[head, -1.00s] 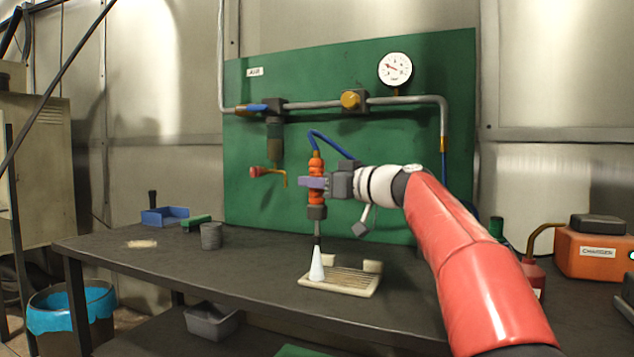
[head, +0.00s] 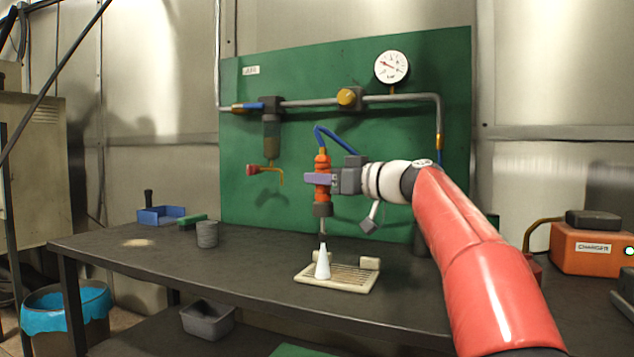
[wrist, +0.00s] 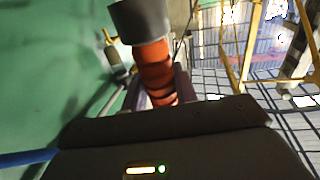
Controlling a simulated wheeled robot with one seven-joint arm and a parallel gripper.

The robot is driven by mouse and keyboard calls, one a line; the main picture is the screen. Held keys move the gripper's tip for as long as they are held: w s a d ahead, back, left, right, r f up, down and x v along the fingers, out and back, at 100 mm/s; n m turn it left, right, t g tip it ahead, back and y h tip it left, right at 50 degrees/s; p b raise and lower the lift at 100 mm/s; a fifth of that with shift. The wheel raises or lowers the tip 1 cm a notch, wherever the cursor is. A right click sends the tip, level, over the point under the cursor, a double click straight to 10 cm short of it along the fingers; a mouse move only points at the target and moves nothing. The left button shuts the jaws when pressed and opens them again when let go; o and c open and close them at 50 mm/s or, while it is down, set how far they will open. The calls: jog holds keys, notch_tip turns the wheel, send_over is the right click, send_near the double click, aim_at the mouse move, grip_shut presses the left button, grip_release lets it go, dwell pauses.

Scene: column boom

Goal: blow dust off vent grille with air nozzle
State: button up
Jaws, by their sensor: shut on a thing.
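The air nozzle (head: 322,165) has an orange ribbed body, a grey collar and a blue hose at its top. My gripper (head: 318,180) is shut around the orange body and holds it upright, tip down. The nozzle also shows in the wrist view (wrist: 155,70) between the jaws. The cream vent grille (head: 352,275) lies on the bench below the tip. A white cone, seemingly the air jet (head: 323,263), spreads from the tip down to the grille's left part. Dust on the slats is too small to tell.
A green board (head: 245,150) with pipes and a pressure gauge (head: 392,67) stands behind the bench (head: 190,265). A grey cup (head: 207,235), a blue tray (head: 160,215) and a pale patch (head: 137,242) are at left. An orange charger (head: 590,255) is at right.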

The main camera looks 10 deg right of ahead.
jog(key=shift+b+v, duration=0.5)
jog(key=shift+v, duration=0.65)
jog(key=shift+w+d, duration=0.1)
jog(key=shift+d, duration=0.15)
jog(key=shift+w+d+b+v, duration=0.15)
jog(key=shift+b+v, duration=0.15)
jog(key=shift+v, duration=0.4)
jog(key=shift+w+d+b+v, duration=0.1)
jog(key=shift+b+v, duration=0.15)
jog(key=shift+v, duration=0.5)
jog(key=shift+w+d+b+v, duration=0.15)
jog(key=shift+b+v, duration=0.15)
jog(key=shift+v, duration=0.4)
jog(key=shift+w+r, duration=0.1)
jog(key=shift+w+d+p, duration=0.5)
jog(key=shift+w+p, duration=0.1)
jog(key=shift+w, duration=0.1)
jog(key=shift+w+d+p, duration=0.55)
jog(key=shift+w, duration=0.15)
jog(key=shift+s+a+x, duration=0.15)
jog(key=shift+a+x, duration=0.05)
jog(key=shift+x, duration=0.9)
jog(key=shift+s+a+x, duration=0.15)
jog(key=shift+x, duration=0.95)
jog(key=shift+a, duration=0.1)
